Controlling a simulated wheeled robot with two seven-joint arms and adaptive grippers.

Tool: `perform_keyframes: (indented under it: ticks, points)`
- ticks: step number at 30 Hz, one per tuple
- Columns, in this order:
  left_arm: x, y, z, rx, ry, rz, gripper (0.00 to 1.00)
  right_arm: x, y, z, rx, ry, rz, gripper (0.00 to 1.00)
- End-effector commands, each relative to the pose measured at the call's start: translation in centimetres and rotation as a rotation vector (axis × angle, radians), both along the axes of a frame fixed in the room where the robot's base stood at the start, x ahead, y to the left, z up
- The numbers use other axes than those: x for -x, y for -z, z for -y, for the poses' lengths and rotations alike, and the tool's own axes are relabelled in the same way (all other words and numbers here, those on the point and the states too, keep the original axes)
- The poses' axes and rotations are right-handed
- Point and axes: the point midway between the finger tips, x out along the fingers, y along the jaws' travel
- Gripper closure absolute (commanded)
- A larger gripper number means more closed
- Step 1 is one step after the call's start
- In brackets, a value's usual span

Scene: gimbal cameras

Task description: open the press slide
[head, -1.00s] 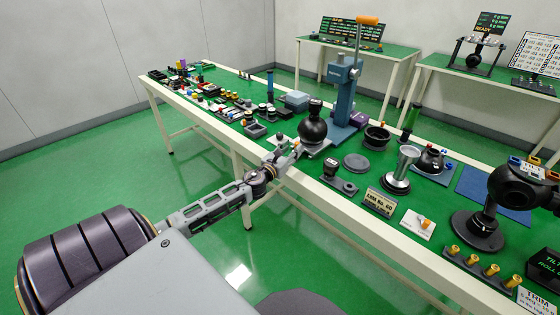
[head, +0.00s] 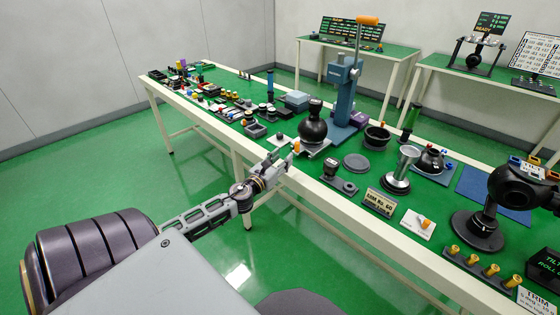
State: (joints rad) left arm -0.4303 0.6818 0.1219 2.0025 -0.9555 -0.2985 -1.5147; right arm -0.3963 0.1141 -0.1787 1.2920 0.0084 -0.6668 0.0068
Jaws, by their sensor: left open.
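The blue press (head: 344,95) stands on the table with an orange-tipped lever (head: 367,20) at its top. A pale slide plate (head: 314,149) shows low at its front, beside a black ball (head: 313,131) with a dark top. A small orange knob (head: 295,147) is at the plate's near left end. My left gripper (head: 283,157) is open at the table's front edge, just left of and below the knob. A gap between fingers and knob is hard to judge at this size. My right gripper is not in view.
Small parts crowd the table's far left. A large black gimbal ball (head: 520,186) is at the right. The green floor in front is clear.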

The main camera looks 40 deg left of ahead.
Motion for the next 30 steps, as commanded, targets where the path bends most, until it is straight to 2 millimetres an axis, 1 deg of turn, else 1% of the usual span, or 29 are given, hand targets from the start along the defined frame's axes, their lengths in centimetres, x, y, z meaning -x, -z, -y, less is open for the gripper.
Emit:
perform_keyframes:
  ticks: [6, 25, 30]
  points:
    - [0.67, 0.03, 0.06, -0.001, 0.0, -0.001, 0.59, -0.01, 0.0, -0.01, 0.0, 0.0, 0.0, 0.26]
    - [0.72, 0.0, 0.08, 0.002, -0.001, 0.0, 0.59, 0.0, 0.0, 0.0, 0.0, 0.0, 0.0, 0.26]
    - [1.02, 0.2, 0.18, 0.07, -0.025, 0.003, 0.59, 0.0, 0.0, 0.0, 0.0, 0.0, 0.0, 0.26]
